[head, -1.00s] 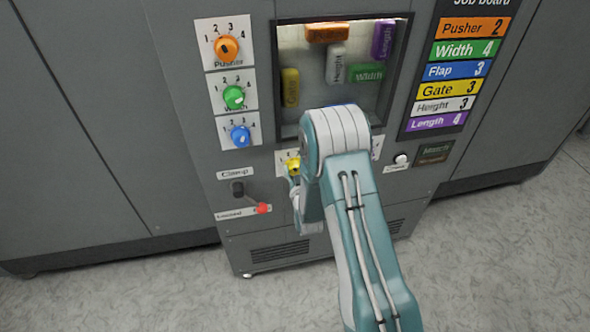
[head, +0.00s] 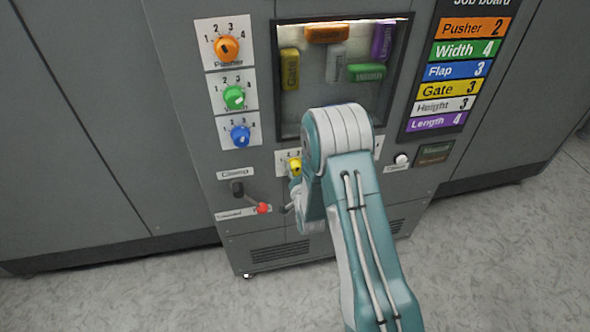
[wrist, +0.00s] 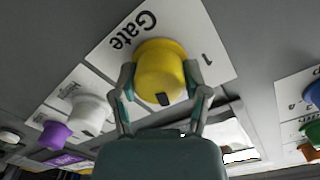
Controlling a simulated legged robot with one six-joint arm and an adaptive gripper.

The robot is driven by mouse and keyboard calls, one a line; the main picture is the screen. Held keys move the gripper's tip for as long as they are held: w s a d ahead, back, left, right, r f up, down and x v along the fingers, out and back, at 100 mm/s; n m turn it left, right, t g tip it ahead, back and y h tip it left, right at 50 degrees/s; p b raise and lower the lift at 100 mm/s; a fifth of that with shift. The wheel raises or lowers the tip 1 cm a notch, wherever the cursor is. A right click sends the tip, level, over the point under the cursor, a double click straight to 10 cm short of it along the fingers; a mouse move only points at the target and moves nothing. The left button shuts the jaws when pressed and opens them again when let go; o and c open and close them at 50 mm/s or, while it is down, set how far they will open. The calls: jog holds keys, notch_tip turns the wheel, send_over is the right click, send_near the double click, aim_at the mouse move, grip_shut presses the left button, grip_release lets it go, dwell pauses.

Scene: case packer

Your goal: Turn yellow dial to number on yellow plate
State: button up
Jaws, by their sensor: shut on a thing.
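The yellow dial (wrist: 158,68) sits on a white plate marked "Gate" (wrist: 118,30) in the wrist view, with a 1 visible on the right and the other numbers hidden. My gripper (wrist: 161,82) is shut on the dial, one finger on each side. The dial's dark mark faces the gripper's palm. In the head view the dial (head: 294,166) shows just left of my arm, which covers much of its plate. On the job board, the yellow Gate plate (head: 463,90) reads 3. A yellow block (head: 290,69) stands at the left inside the window.
Orange (head: 226,48), green (head: 234,97) and blue (head: 240,136) dials line the panel's left. A clamp lever with a red knob (head: 263,208) is left of my gripper. White (wrist: 88,110) and purple (wrist: 55,135) dials are close by in the wrist view.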

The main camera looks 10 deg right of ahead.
jog(key=shift+f, duration=0.15)
jog(key=o, duration=1.2)
jog(key=shift+w, duration=0.15)
jog(key=shift+c, duration=0.2)
jog(key=s, duration=1.2)
jog(key=shift+r, duration=0.2)
jog(key=shift+a, duration=0.1)
